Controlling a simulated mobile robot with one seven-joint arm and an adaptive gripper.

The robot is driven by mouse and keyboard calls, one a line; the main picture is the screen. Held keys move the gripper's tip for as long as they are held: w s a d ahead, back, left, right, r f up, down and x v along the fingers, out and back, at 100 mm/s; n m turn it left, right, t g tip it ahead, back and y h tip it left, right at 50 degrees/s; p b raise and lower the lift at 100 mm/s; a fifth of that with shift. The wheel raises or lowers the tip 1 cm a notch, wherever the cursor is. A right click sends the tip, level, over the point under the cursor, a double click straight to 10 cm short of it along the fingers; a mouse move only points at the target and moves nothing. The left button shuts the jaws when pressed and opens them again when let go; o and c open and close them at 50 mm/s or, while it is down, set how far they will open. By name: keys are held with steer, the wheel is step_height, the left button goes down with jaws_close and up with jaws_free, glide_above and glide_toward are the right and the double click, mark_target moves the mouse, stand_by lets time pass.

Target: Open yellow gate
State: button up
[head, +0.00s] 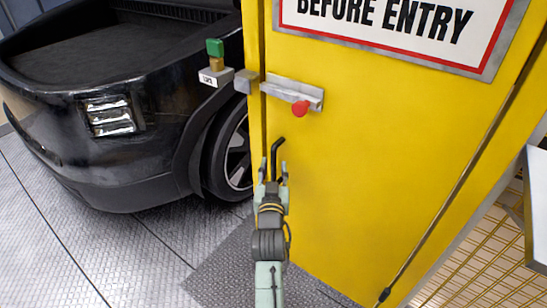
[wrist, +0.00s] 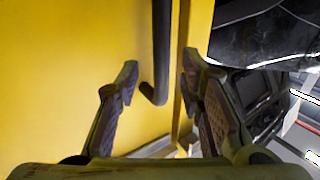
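The yellow gate (head: 370,150) stands upright and looks closed against its left post. It also fills the left of the wrist view (wrist: 60,70). A silver slide latch (head: 285,88) with a red knob (head: 300,108) sits near its left edge. I cannot tell whether the bolt is engaged. Below it is a black bent handle (head: 275,150), also in the wrist view (wrist: 161,45). My gripper (head: 273,166) is open at the handle's lower end. In the wrist view the handle lies between the fingertips (wrist: 160,72), with visible gaps on both sides.
A black car (head: 110,150) stands left of the gate. A grey box with a green-topped part (head: 215,47) sits beside the gate's left edge. A warning sign (head: 390,30) is on the gate. Grey metal floor (head: 130,260) is open at the lower left.

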mark_target(274, 163)
steer(key=shift+w+p, duration=0.3)
steer(key=shift+w, duration=1.55)
steer(key=shift+c, duration=0.5)
jaws_close()
